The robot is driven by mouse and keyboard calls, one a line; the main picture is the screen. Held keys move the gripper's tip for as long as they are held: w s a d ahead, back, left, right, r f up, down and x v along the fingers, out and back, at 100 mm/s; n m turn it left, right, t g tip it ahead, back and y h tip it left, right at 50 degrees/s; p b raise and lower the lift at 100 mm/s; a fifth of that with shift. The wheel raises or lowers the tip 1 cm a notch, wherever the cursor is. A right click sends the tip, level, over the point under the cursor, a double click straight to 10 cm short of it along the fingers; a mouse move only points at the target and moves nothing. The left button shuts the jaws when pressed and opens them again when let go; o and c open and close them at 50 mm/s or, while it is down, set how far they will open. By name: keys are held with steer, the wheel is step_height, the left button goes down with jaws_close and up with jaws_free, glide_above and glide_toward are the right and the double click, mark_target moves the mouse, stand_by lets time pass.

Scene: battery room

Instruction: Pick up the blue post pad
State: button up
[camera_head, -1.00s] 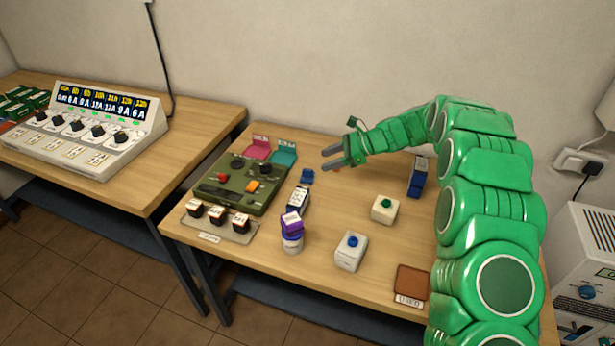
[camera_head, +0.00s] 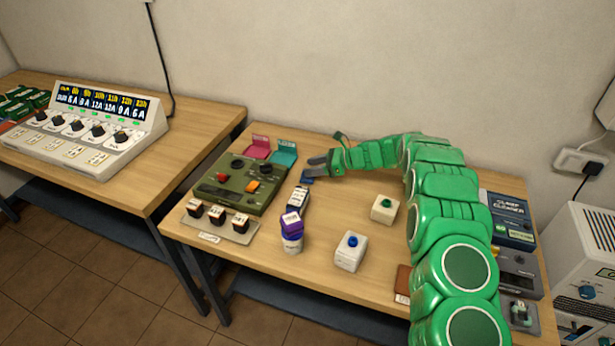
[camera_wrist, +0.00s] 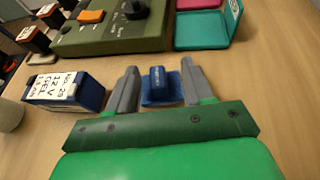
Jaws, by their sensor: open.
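The blue post pad (camera_wrist: 158,86) lies on the table between the two fingers of my gripper (camera_wrist: 156,88) in the wrist view. It is a small dark blue block on a flat blue base, with small light lettering. In the head view my gripper (camera_head: 314,170) is low at the table, behind the battery box, and the blue pad (camera_head: 307,181) shows just below the fingertips, mostly hidden. My gripper is open, with one finger on each side of the pad. Whether a finger touches it I cannot tell.
A labelled blue-and-white battery box (camera_wrist: 66,92) stands close left of the fingers. The green tester unit (camera_wrist: 112,38) and the teal tray (camera_wrist: 205,42) lie just beyond. White boxes with green (camera_head: 385,209) and blue (camera_head: 350,252) knobs stand nearer the front. The table right of the pad is clear.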

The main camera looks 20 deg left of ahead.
steer(key=shift+s+f+x, duration=0.1)
steer(key=shift+x, duration=1.25)
steer(key=shift+s+f+x, duration=0.1)
steer(key=shift+f+x, duration=0.05)
steer(key=shift+x, duration=1.2)
steer(key=shift+d, duration=0.2)
jaws_close()
